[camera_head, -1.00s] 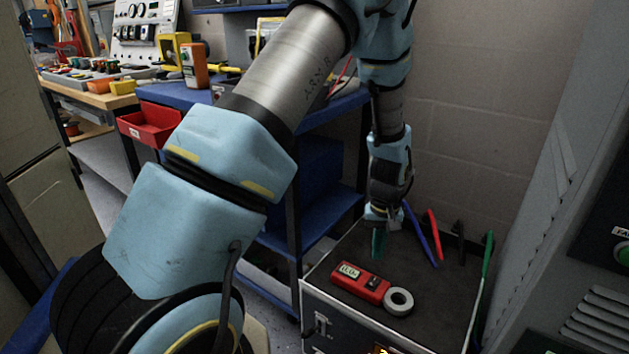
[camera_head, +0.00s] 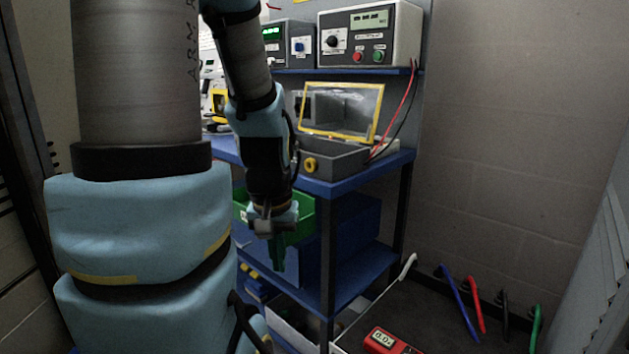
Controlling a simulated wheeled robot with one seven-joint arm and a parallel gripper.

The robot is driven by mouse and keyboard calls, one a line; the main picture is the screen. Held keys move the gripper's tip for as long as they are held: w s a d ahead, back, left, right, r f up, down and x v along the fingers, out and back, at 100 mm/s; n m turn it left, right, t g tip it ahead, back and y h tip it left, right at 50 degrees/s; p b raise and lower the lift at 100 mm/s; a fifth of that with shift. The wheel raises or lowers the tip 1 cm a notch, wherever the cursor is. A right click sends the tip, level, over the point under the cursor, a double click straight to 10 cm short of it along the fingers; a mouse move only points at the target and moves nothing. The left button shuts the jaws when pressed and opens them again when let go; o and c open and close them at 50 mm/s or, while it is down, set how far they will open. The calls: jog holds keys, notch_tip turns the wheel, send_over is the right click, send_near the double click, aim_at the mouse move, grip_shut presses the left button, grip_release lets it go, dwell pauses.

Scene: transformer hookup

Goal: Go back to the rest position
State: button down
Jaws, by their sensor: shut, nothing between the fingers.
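My gripper (camera_head: 277,252) hangs pointing down in front of the blue workbench, left of the dark-topped cabinet. Its green fingers are together with nothing between them. It is in front of a green bin (camera_head: 306,213), and I cannot tell whether they touch. My arm fills the left side of the view and hides much of what lies behind it.
A blue workbench (camera_head: 345,180) carries a grey box with a yellow-framed clear lid (camera_head: 342,112). A power unit (camera_head: 369,34) stands on the shelf above. The cabinet top (camera_head: 430,315) at lower right holds a red meter (camera_head: 389,341) and several coloured leads. The wall area at right is clear.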

notch_tip(320, 180, up, 15)
jog(key=p, duration=1.4)
jog(key=shift+r, duration=0.2)
